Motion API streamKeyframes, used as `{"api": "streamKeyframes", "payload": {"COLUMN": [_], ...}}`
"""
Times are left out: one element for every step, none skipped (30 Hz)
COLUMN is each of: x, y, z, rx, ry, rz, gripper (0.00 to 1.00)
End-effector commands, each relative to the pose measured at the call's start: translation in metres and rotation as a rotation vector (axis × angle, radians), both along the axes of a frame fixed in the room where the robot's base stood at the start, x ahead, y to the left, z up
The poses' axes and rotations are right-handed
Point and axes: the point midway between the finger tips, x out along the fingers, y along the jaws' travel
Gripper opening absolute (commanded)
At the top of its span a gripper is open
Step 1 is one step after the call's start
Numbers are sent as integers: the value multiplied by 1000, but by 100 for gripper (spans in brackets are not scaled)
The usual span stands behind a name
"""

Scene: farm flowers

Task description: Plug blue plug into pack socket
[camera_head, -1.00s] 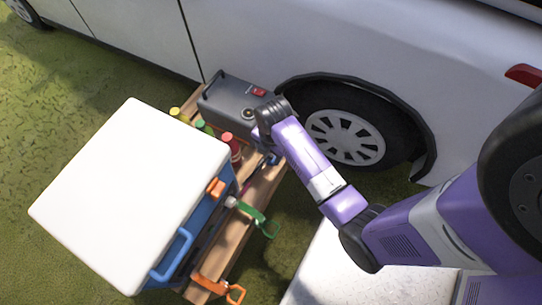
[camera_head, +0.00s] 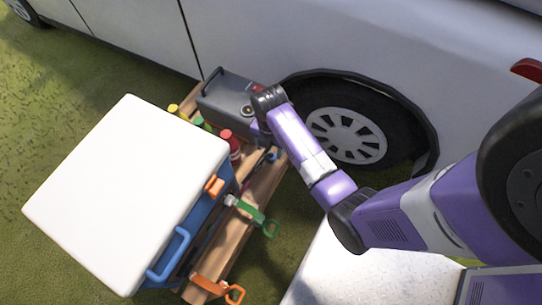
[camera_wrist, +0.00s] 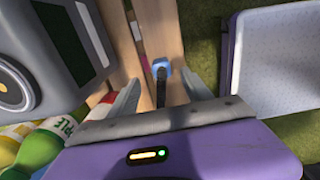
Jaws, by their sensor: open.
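The blue plug (camera_wrist: 161,68) shows in the wrist view on a black cable, over or on the wooden slats. My gripper (camera_wrist: 160,82) is open, with one grey finger on each side of the plug and cable; the fingers appear apart from them. The grey pack (camera_head: 229,94) stands at the far end of the wooden bench in the head view, close to my wrist. Its side with a dark panel (camera_wrist: 72,38) fills the upper left of the wrist view. The socket cannot be made out for certain. My fingers are mostly hidden in the head view.
A blue cooler with a white lid (camera_head: 128,190) stands left of the wooden bench (camera_head: 262,190). Several bottles, including a red one (camera_head: 230,145), stand between cooler and pack. Green (camera_head: 252,213) and orange (camera_head: 218,287) tools lie on the bench. A white van (camera_head: 300,40) stands behind.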

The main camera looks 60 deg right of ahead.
Motion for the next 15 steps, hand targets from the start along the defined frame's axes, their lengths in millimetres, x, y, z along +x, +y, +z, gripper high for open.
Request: {"api": "streamKeyframes", "payload": {"x": [0,0,0,0,0,0,-1,-1,-2,-2,-3,-3,-4,-4,-4], "y": [0,0,0,0,0,0,0,0,0,0,-1,-1,-2,-2,-2], "z": [0,0,0,0,0,-2,-4,-6,-11,-14,-19,-25,-30,-34,-40], "rx": [0,0,0,0,0,0,0,0,1,1,1,1,1,1,1], "ry": [0,0,0,0,0,0,0,1,1,2,2,2,2,2,2], "rz": [0,0,0,0,0,0,-1,-1,-1,-1,-1,-2,-2,-2,-1], "gripper": [57,57,57,57,57,57,57,57,57,57,57,57,57,57,57]}}
